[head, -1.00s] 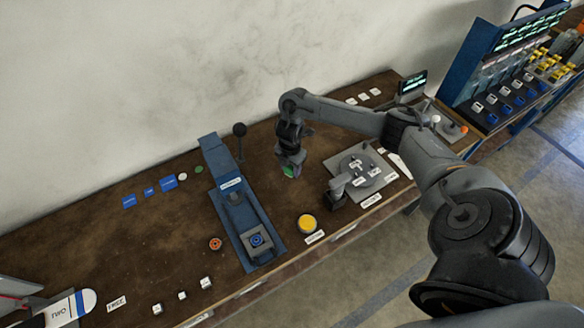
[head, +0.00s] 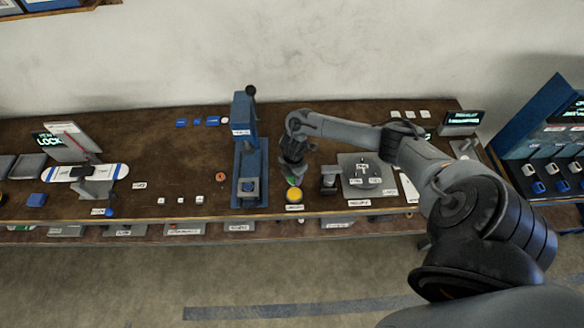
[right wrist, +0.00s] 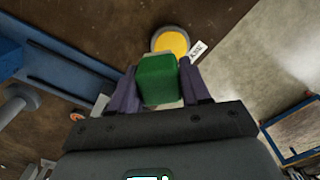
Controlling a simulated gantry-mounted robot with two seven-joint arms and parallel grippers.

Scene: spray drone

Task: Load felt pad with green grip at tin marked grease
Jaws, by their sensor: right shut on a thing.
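My right gripper (head: 292,179) is shut on a green block-shaped grip (right wrist: 158,80), which shows between the fingers in the right wrist view. A paler part shows at its lower edge; the felt pad itself cannot be made out. In the head view the gripper hangs just behind a round tin with a yellow top (head: 294,195), which lies near the table's front edge. The tin also shows in the right wrist view (right wrist: 171,42), beyond the green grip. A white label (head: 295,208) sits in front of it, too small to read. My left gripper is not in view.
A blue press (head: 246,150) with a black-knobbed lever stands left of the gripper. A grey plate with labelled parts (head: 376,185) lies to the right. A white and blue board in a stand (head: 75,171) is at far left.

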